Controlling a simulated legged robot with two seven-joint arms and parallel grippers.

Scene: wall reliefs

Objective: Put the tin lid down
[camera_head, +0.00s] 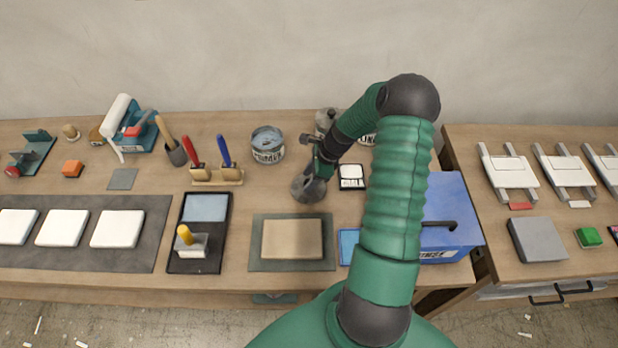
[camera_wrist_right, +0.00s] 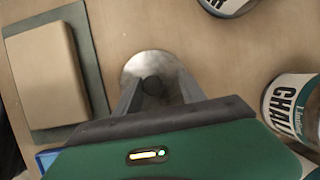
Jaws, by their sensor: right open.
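The tin lid (camera_head: 308,189) is a round grey disc, in the middle of the bench behind the beige block. In the right wrist view the lid (camera_wrist_right: 158,64) has a dark round knob (camera_wrist_right: 152,86) at its centre and looks flat on the wood. My right gripper (camera_wrist_right: 156,94) is open, with one finger on each side of the knob; I cannot tell whether they touch it. In the head view my right gripper (camera_head: 313,176) is just over the lid and partly hides it. An open tin (camera_head: 267,145) with a label stands behind and left of the lid. My left gripper is out of view.
A beige block on a green mat (camera_head: 258,264) lies in front of the lid. A chalk tin (camera_wrist_right: 292,108) stands at the right in the wrist view. A blue box (camera_head: 460,205) is right of my arm. A tool holder (camera_head: 217,178) stands left. Bare wood surrounds the lid.

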